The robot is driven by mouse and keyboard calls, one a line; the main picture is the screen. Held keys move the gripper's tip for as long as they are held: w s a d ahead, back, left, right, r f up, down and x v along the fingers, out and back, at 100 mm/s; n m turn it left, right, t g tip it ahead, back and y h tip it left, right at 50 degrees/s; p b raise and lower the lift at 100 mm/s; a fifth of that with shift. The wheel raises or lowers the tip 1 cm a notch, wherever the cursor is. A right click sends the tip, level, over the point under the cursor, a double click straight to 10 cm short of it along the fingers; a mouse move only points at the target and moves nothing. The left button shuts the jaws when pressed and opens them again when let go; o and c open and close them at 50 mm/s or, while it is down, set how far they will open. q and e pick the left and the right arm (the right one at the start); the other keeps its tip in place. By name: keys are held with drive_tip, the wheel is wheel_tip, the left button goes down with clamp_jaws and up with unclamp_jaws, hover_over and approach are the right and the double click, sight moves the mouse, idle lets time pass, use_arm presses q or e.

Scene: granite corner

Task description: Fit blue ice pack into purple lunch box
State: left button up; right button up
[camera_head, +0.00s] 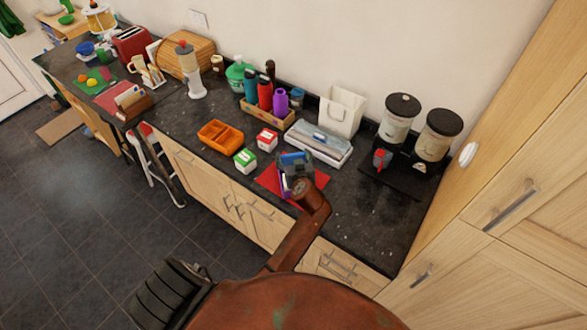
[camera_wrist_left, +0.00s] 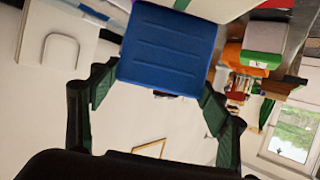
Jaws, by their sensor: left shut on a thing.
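The blue ice pack (camera_wrist_left: 165,50) is held between the two green-black fingers of my left gripper (camera_wrist_left: 160,88) in the left wrist view. In the head view the ice pack (camera_head: 292,157) shows only in part, at the gripper (camera_head: 296,168) over the red mat. The purple lunch box (camera_head: 284,186) is mostly hidden behind my gripper and arm; a purple strip shows just below the ice pack. I cannot tell whether the pack is inside the box or above it. My right gripper is not in view.
The red mat (camera_head: 266,178) lies near the counter's front edge. An orange divided box (camera_head: 220,135), a green-and-white carton (camera_head: 245,159) and a red-and-white carton (camera_head: 267,139) stand to the left. A white tray (camera_head: 318,147) is behind; dispensers (camera_head: 398,117) stand right. Counter at front right is bare.

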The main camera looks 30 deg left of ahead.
use_arm(q)
wheel_tip(320, 180, down, 2)
drive_tip(key=shift+w+f, duration=0.1)
drive_tip(key=shift+f, duration=0.05)
drive_tip(key=shift+s+d+f, duration=0.1)
drive_tip(key=shift+s+f, duration=0.1)
drive_tip(key=shift+f, duration=0.9)
drive_tip(key=shift+s+d+f, duration=0.1)
drive_tip(key=shift+s+f, duration=0.05)
drive_tip(key=shift+f, duration=0.95)
drive_tip(key=c, duration=0.8)
drive_tip(key=o, duration=1.6)
drive_tip(key=shift+o, duration=1.4)
drive_tip(key=shift+w+a+f, duration=0.15)
drive_tip(key=shift+w+a, duration=0.05)
drive_tip(key=shift+o, duration=0.7)
drive_tip(key=shift+d+r, duration=0.1)
drive_tip(key=shift+r, duration=0.15)
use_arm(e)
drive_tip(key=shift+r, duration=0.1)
use_arm(q)
drive_tip(key=shift+w, duration=0.1)
drive_tip(key=shift+d+r, duration=0.1)
